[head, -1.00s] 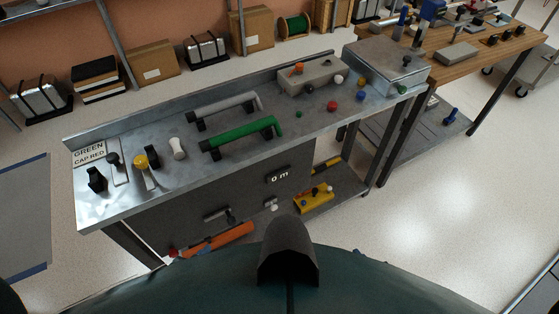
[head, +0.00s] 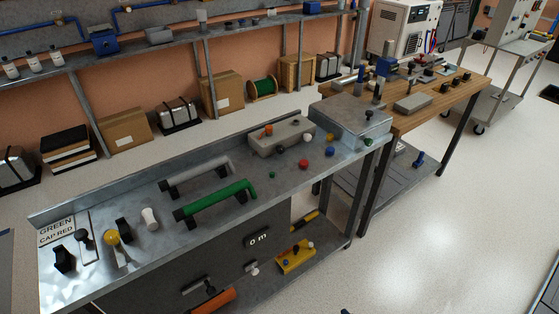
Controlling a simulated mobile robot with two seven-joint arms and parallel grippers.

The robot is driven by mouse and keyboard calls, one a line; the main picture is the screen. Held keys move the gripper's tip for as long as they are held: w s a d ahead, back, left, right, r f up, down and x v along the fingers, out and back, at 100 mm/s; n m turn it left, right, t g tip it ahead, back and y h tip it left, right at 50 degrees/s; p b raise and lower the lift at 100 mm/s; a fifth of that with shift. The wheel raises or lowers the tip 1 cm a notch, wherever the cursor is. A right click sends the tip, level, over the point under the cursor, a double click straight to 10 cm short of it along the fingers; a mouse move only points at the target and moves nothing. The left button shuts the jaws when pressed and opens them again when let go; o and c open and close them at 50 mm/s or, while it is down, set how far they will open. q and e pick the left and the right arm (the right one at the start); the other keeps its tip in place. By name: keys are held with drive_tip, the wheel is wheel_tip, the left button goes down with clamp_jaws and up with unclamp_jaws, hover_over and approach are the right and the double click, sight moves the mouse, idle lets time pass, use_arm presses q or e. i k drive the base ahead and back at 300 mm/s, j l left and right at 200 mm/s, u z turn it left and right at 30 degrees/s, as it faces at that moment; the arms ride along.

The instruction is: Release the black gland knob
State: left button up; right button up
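Neither of my grippers is in view. Several black knobs show on the grey metal bench (head: 215,231), and I cannot tell which is the gland knob. One black knob (head: 64,259) stands at the bench's left end, below a sign (head: 57,231) that reads "GREEN CAP RED". A second black knob (head: 123,229) stands behind a yellow-topped lever (head: 111,238).
A green bar handle (head: 220,200) and a grey one (head: 198,175) stand mid-bench. A grey box (head: 281,136) and a metal case (head: 350,122) are at its right end. A wooden workbench (head: 440,95) stands beyond. The floor at right is clear.

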sight(281, 149)
drive_tip(key=i+l+u, duration=0.25)
drive_tip(key=l, duration=0.3)
drive_tip(key=i+l+u, duration=0.25)
drive_tip(key=l, duration=0.3)
drive_tip(key=l+u, duration=0.25)
drive_tip(key=l, duration=0.3)
drive_tip(key=i+l+u, duration=0.1)
drive_tip(key=l+u, duration=0.15)
drive_tip(key=l, duration=0.35)
